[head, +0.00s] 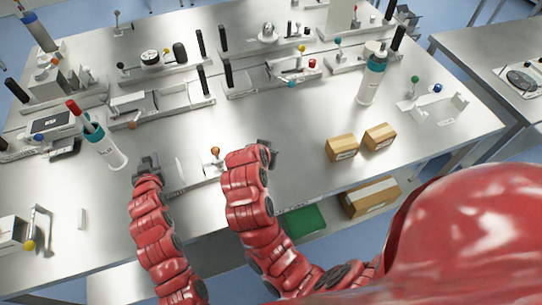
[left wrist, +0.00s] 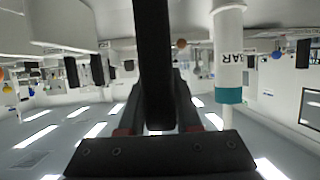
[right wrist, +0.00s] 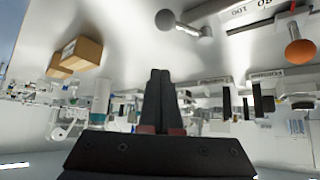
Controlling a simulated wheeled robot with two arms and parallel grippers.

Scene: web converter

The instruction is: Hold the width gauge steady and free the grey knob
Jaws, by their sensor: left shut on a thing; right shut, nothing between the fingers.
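The width gauge (head: 189,172) is a pale metal device lying on the steel bench between my two grippers. Its printed scale (right wrist: 248,10) and orange knob (right wrist: 300,52) show in the right wrist view. The grey knob (right wrist: 165,20) is a ball on a short stem there; in the head view I cannot make it out. My left gripper (head: 146,160) is at the gauge's left end, shut on an upright black bar (left wrist: 154,50) that looks like the gauge's handle. My right gripper (head: 268,150) is shut and empty, right of the gauge; its closed fingertips (right wrist: 160,73) are apart from the grey knob.
A white bottle with a teal collar (head: 106,147) stands close behind my left gripper. Two cardboard boxes (head: 341,148) (head: 380,136) are to the right. Several gauges with black handles line the back. The bench right of my right gripper is clear up to the boxes.

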